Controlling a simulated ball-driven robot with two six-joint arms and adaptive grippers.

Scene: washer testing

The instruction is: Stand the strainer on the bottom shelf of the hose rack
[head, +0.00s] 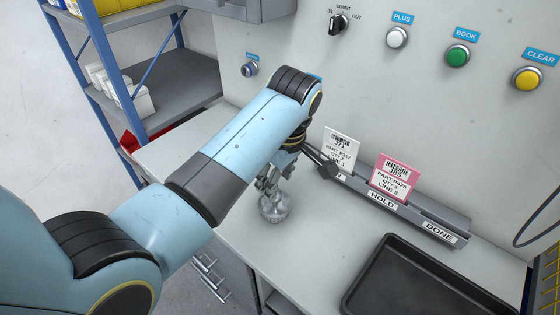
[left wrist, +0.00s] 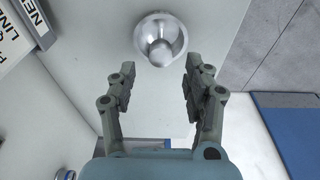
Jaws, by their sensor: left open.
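The strainer (head: 274,207) is a silvery, round metal piece standing on the pale worktop, near its left front edge. In the left wrist view the strainer (left wrist: 160,38) shows as a shiny bowl shape with a rounded knob in its middle. My left gripper (left wrist: 158,80) is open, and its fingers point toward the strainer, which appears just beyond the fingertips. In the head view my left gripper (head: 270,180) is close above the strainer and partly hidden by my arm. Nothing is between the fingers. I cannot identify the hose rack for certain.
A black tray (head: 385,262) lies at the front right of the worktop. A card rail (head: 410,212) with a white card (head: 341,147) and a pink card (head: 394,178) runs along the back. A blue-framed shelf unit (head: 180,75) stands at the left. The wall panel carries buttons.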

